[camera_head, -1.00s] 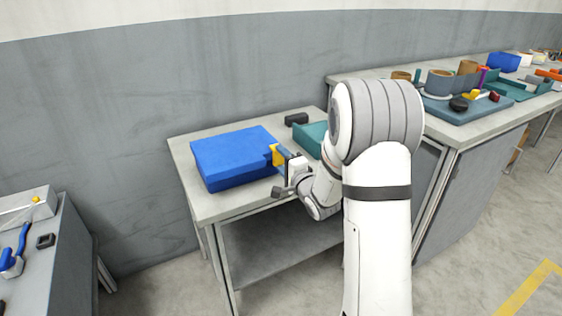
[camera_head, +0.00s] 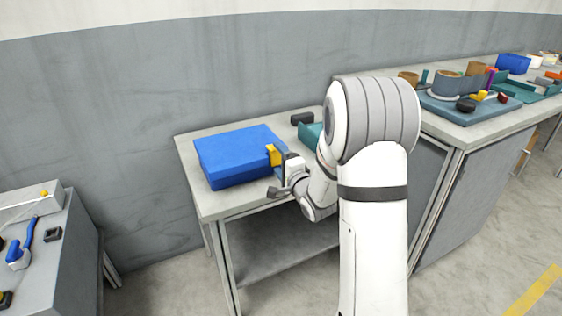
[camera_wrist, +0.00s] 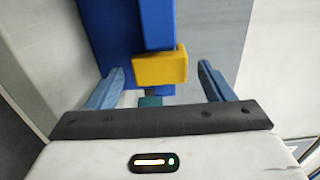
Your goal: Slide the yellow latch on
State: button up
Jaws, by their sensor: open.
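A blue case (camera_head: 238,158) lies on the grey workbench, and its side also shows in the wrist view (camera_wrist: 112,35). The yellow latch (camera_head: 274,154) sits on the right-hand side of the case. In the wrist view the yellow latch (camera_wrist: 160,68) lies across a blue strip of the case. My gripper (camera_wrist: 160,85) is open, with one blue finger on each side of the latch and a gap to both. In the head view my gripper (camera_head: 280,172) is beside the case's right side, partly hidden by my wrist.
The workbench (camera_head: 186,150) also holds a black block (camera_head: 302,118) and a teal tray (camera_head: 309,134) behind my arm. A second table at right carries a blue-grey board (camera_head: 452,113) with several parts. A grey cabinet (camera_head: 62,262) stands at left.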

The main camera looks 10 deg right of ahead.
jog(key=v, duration=0.7)
jog(key=shift+s+p, duration=0.3)
jog(key=shift+s, duration=0.05)
jog(key=shift+d, duration=0.1)
jog(key=s+r+n+g+h+p, duration=0.5)
jog(key=s+r+n+g+p, duration=0.1)
jog(key=r+p, duration=0.45)
jog(key=s+a+r+n+g+p, duration=0.2)
jog(key=s+r+n+g+p, duration=0.2)
jog(key=s, duration=0.7)
jog(key=s+a+r+n+g+p, duration=0.1)
jog(key=s+r+n+g+p, duration=0.3)
jog(key=s+r, duration=0.4)
jog(key=s+n+p, duration=0.1)
jog(key=s, duration=0.2)
jog(key=shift+s+a+g+y, duration=0.3)
jog(key=shift+a+g, duration=0.05)
jog(key=shift+g, duration=0.05)
